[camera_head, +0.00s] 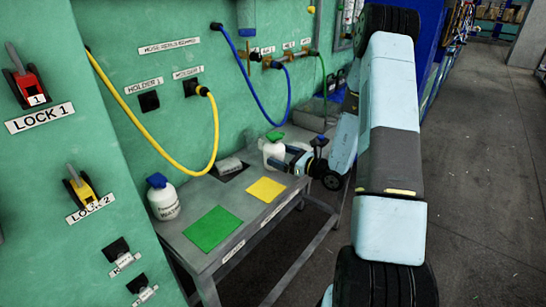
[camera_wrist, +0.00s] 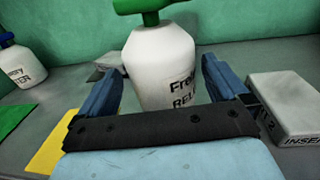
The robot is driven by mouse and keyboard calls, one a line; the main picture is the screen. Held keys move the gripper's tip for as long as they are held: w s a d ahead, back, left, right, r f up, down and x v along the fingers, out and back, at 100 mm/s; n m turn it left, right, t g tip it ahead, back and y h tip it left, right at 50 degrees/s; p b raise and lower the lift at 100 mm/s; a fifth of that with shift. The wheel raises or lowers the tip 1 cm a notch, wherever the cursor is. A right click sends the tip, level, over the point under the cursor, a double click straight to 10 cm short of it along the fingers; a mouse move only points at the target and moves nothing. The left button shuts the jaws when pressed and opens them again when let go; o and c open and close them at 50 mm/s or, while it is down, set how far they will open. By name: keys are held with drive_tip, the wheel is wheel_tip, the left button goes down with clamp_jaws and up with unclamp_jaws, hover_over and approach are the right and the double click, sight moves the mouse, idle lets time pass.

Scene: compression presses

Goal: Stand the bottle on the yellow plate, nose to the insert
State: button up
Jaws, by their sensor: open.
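A white bottle with a green spray top (camera_head: 274,152) stands upright on the bench. In the wrist view this bottle (camera_wrist: 162,68) is between the two blue fingers of my gripper (camera_wrist: 165,82), its printed label partly in view. The fingers are open on either side of it; I cannot tell whether they touch it. In the head view my gripper (camera_head: 285,160) reaches it from the right. The yellow plate (camera_head: 266,189) lies flat and bare, in front of the bottle; its edge shows at lower left in the wrist view (camera_wrist: 45,152). A pale block marked INSERT (camera_wrist: 290,105) lies right of the gripper.
A blue-capped white bottle (camera_head: 163,203) stands at the bench's left, behind the green plate (camera_head: 213,229). Another grey block (camera_head: 229,166) lies near the wall. A yellow hose (camera_head: 150,128) and a blue hose (camera_head: 262,112) hang above the bench.

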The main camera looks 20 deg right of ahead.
drive_tip(key=x, duration=0.3)
drive_tip(key=shift+w+a, duration=0.1)
drive_tip(key=shift+w, duration=0.1)
drive_tip(key=shift+c, duration=0.2)
drive_tip(key=shift+r, duration=0.1)
drive_tip(key=c, duration=1.2)
